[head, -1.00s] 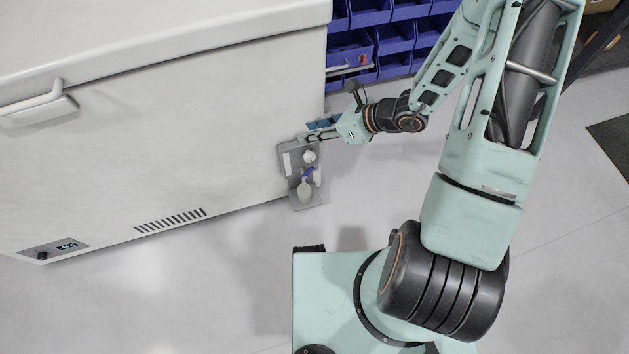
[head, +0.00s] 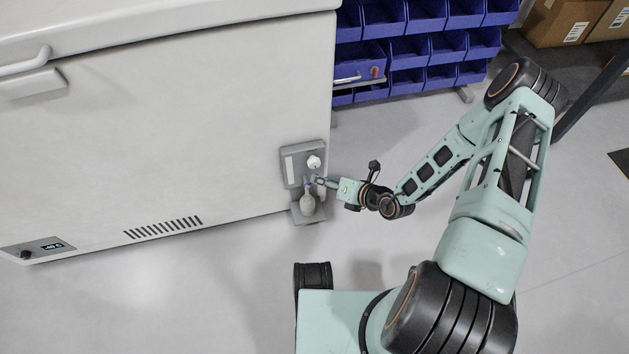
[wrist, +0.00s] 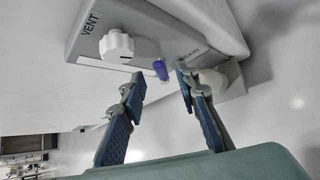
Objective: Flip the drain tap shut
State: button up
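The drain tap's blue lever (wrist: 160,69) sticks out from the grey panel (wrist: 85,62) in the wrist view, beside a label that seems to read DRAIN. My gripper (wrist: 157,82) is open, its two blue-padded fingers spread on either side of the lever, with nothing held. I cannot tell whether a fingertip touches the lever. In the head view my gripper (head: 316,180) reaches the panel from the right, at the tap's height, and mostly hides the lever. A pale bottle (head: 307,205) stands below the tap on a grey ledge.
A white knob (wrist: 117,45), labelled VENT, sits on the same panel beside the tap. The panel is on the corner of a large white chest freezer (head: 180,120). Blue bins (head: 410,50) stand behind.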

jog(key=b+x, duration=0.1)
jog(key=x, duration=0.4)
jog(key=shift+a+f, duration=0.1)
grip_shut()
